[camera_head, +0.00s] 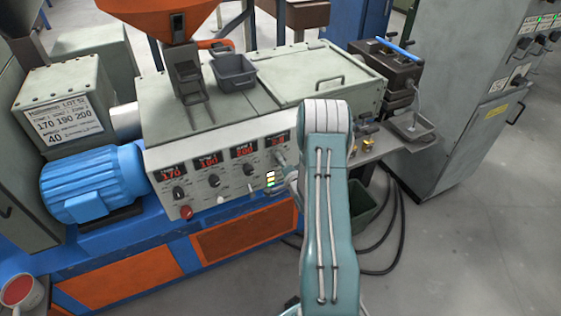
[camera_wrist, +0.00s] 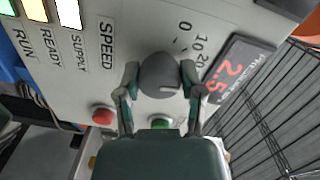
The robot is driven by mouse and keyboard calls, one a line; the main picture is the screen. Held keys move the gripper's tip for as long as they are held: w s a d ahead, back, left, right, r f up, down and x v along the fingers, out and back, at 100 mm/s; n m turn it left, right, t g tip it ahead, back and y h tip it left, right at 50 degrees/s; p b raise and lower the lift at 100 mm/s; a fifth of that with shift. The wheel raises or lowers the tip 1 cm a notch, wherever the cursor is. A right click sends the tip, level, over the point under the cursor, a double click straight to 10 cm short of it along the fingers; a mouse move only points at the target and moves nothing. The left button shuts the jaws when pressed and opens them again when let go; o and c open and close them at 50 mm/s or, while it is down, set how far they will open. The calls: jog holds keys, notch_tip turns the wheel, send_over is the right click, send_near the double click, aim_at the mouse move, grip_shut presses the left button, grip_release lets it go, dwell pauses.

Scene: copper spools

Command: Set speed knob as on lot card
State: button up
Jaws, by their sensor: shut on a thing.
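The grey speed knob (camera_wrist: 158,70) sits on the panel beside the printed word SPEED in the wrist view. My gripper (camera_wrist: 160,80) is shut on it, one finger on each side. A short pale line shows on the knob's lower right face. Scale marks 0, 10 and 20 are printed near it. The red display (camera_wrist: 238,68) next to it reads about 2.5. The lot card (camera_head: 68,122) on the grey box at left shows LOT 52, 170 190 200, and 40 on its lower line.
A red button (camera_wrist: 103,116) and a green button (camera_wrist: 160,123) lie close below my fingers. Other knobs (camera_head: 214,181) and displays line the panel at left. Lit indicators show by RUN, READY and SUPPLY.

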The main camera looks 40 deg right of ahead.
jog(key=m, duration=0.5)
jog(key=shift+s+d, duration=0.1)
jog(key=shift+d, duration=0.05)
jog(key=m, duration=0.5)
jog(key=shift+f, duration=0.25)
dwell(0.4)
jog(key=o, duration=1.1)
jog(key=shift+o, duration=0.2)
jog(key=shift+d, duration=0.1)
jog(key=v, duration=1.2)
jog(key=shift+d, duration=0.15)
